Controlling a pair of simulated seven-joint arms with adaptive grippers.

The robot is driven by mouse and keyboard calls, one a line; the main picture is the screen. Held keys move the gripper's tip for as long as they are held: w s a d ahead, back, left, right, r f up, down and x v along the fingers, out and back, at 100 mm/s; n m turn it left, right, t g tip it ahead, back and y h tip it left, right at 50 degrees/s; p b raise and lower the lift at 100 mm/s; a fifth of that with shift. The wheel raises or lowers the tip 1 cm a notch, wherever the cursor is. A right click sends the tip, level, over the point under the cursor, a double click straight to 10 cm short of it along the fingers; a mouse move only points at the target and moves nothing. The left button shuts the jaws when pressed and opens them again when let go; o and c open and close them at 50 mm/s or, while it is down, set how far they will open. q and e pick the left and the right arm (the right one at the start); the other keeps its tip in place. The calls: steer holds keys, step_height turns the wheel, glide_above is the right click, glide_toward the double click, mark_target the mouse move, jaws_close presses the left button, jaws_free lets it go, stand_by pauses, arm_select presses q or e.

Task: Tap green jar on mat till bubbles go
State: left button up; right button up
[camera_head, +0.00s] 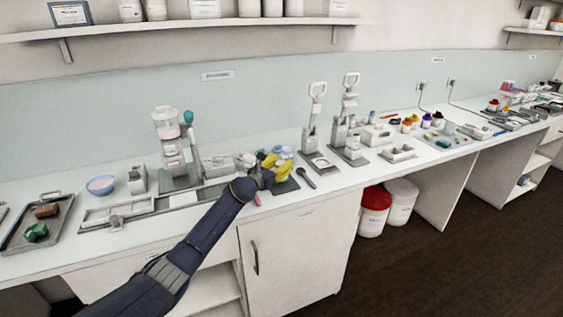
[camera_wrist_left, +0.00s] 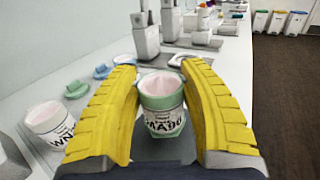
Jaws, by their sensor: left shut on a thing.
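My left gripper (camera_head: 270,166) reaches over the counter with yellow fingers at the dark mat (camera_head: 284,187). In the left wrist view the left gripper (camera_wrist_left: 160,92) is shut on a jar with a green band (camera_wrist_left: 163,102), pink-white contents and a printed label. The jar is upright, with its open top facing up. The mat also shows below it in the wrist view (camera_wrist_left: 165,148); whether the jar touches it I cannot tell. In the head view the fingers mostly hide the jar. I see no bubbles clearly. My right gripper is in neither view.
Another pink-filled jar (camera_wrist_left: 48,120) stands left of the gripper, with blue and green lids (camera_wrist_left: 77,89) behind it. A spoon (camera_head: 306,177) lies right of the mat. Grey press stands (camera_head: 312,135) rise farther right. A mill (camera_head: 172,150) stands to the left.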

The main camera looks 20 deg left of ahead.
arm_select(q)
steer(key=shift+f, duration=0.15)
stand_by(0.4)
steer(key=shift+f, duration=1.2)
steer(key=o, duration=1.4)
steer(key=shift+r, duration=3)
